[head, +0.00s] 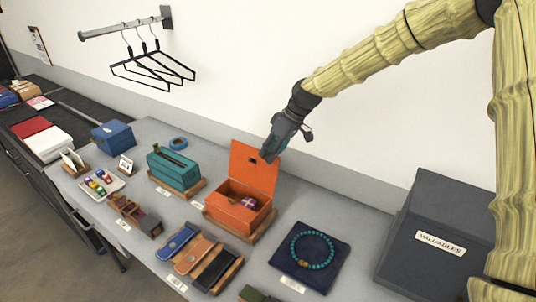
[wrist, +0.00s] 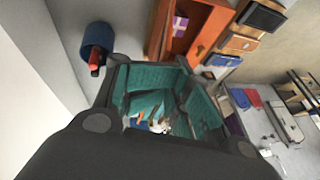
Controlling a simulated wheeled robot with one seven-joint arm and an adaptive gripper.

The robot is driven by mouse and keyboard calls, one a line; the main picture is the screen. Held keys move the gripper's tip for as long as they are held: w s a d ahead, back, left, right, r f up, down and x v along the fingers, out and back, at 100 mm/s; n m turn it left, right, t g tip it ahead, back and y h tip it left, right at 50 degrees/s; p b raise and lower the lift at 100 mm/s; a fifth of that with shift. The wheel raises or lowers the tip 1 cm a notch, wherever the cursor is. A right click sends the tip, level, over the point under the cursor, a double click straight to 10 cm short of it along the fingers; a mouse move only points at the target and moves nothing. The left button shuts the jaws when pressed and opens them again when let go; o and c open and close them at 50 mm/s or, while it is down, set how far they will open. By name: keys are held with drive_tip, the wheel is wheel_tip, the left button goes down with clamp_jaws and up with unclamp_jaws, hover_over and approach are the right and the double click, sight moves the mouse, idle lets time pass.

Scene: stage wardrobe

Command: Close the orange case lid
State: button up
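The orange case (head: 233,213) sits on a wooden base on the grey table, with its lid (head: 252,168) standing up, open, at the back. A small purple item (head: 248,202) lies inside it. My gripper (head: 270,154) is at the lid's upper right edge.
A teal case (head: 176,169) stands left of the orange case. Pouches (head: 197,250) lie in front, and a bead necklace (head: 312,249) on a dark mat lies to the right. A dark valuables box (head: 437,235) is at the far right. The wall is close behind.

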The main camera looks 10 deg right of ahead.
drive_tip(key=w+p+v, duration=0.1)
drive_tip(key=p+v, duration=0.4)
drive_tip(key=v, duration=0.5)
drive_tip(key=shift+s+d+r+p, duration=0.3)
drive_tip(key=shift+s+p, duration=0.05)
drive_tip(key=shift+s, duration=0.1)
idle(0.7)
idle(0.4)
drive_tip(key=v, duration=1.2)
drive_tip(key=shift+d+f, duration=0.1)
drive_tip(key=shift+f, duration=0.05)
